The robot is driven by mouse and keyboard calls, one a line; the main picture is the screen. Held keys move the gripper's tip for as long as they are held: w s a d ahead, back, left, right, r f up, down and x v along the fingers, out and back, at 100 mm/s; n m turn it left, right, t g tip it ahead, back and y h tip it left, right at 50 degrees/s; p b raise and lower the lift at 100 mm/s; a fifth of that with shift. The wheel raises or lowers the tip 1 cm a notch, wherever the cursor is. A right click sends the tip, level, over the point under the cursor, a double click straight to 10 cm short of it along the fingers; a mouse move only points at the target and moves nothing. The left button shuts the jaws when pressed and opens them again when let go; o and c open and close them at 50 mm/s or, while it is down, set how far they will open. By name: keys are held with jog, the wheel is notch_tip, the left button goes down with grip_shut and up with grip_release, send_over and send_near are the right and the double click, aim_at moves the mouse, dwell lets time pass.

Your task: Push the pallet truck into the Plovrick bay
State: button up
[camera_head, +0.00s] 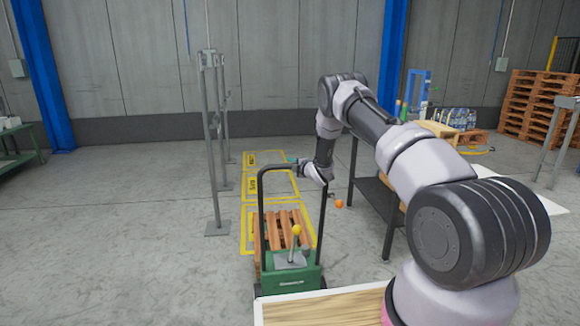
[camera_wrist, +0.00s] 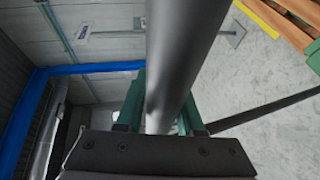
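The pallet truck (camera_head: 288,278) is green, with a tall black handle frame and a yellow-knobbed lever. It stands upright on the floor in the lower middle of the head view, with an orange-brown wooden pallet (camera_head: 272,232) at its far side. My gripper (camera_head: 296,164) is at the handle's top bar. In the wrist view, the dark bar (camera_wrist: 170,45) passes between the green fingers of my gripper (camera_wrist: 165,110), which look closed against it. Yellow-outlined floor bays (camera_head: 249,187) lie in a row beyond the truck. Their labels are too small to read.
Grey metal posts (camera_head: 213,150) stand just left of the bays. A dark table (camera_head: 372,190) stands close on the right, with a small orange ball (camera_head: 339,204) near its left side. Stacked pallets (camera_head: 530,105) are at the back right. Open floor lies to the left.

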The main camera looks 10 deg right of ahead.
jog(key=o, duration=0.3)
jog(key=shift+d+r, duration=0.1)
jog(key=shift+r, duration=0.2)
jog(key=shift+f, duration=0.15)
jog(key=shift+s, duration=0.1)
jog(key=v, duration=1)
jog(key=shift+s, duration=0.25)
jog(key=shift+d, duration=0.1)
